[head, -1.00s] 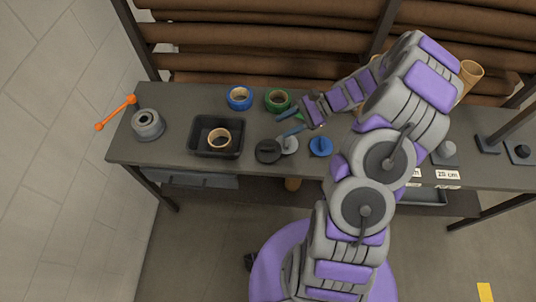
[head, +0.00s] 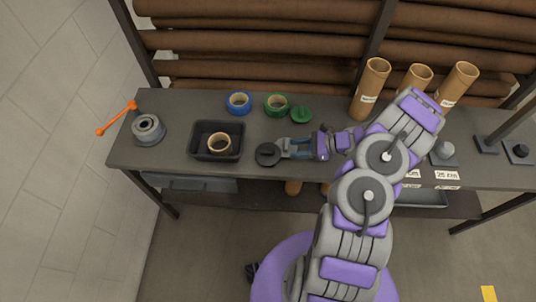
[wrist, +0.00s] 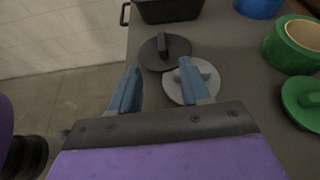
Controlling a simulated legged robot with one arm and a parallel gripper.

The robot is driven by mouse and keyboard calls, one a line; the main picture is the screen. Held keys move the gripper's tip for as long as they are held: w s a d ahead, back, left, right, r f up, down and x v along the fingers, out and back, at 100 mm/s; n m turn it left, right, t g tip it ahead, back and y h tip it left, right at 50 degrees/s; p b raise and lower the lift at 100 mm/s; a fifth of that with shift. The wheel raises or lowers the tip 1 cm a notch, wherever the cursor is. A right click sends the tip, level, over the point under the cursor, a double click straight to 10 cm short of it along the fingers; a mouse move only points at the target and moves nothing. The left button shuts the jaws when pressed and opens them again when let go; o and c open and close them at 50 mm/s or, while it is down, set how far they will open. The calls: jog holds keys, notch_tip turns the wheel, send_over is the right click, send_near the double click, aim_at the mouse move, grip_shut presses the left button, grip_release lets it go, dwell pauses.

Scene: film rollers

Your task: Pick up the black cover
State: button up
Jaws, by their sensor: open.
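The black cover (head: 268,153) is a dark round disc with a raised bar handle. It lies flat on the workbench, just right of the black tray. It also shows in the wrist view (wrist: 166,50), beyond my fingertips. My gripper (head: 284,148) is open and empty, just right of the black cover and pointing left towards it. In the wrist view my gripper (wrist: 157,72) has its two blue fingers spread apart. The grey cover (wrist: 194,86) lies close to the right finger, which partly hides it. I cannot tell the fingers' exact height above the bench.
The black tray (head: 232,155) holds a tan tape roll (head: 219,142). A blue tape roll (head: 239,102), a green tape roll (head: 277,104) and a green cover (head: 301,115) stand behind. Cardboard tubes (head: 371,90) stand back right. The bench's front edge is close to the black cover.

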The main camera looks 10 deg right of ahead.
aim_at(272, 150)
jog(key=x, duration=0.4)
jog(key=shift+f+b, duration=0.1)
jog(key=shift+b, duration=0.2)
jog(key=shift+w+a+f, duration=0.1)
jog(key=shift+w+a, duration=0.1)
jog(key=shift+a, duration=0.45)
jog(key=shift+w+b+x, duration=0.15)
jog(key=shift+b+x, duration=0.2)
jog(key=shift+x, duration=0.85)
jog(key=shift+w+b+x, duration=0.1)
jog(key=shift+b+x, duration=0.2)
jog(key=shift+x, duration=0.9)
jog(key=shift+d+f, duration=0.1)
jog(key=shift+d, duration=0.05)
grip_shut()
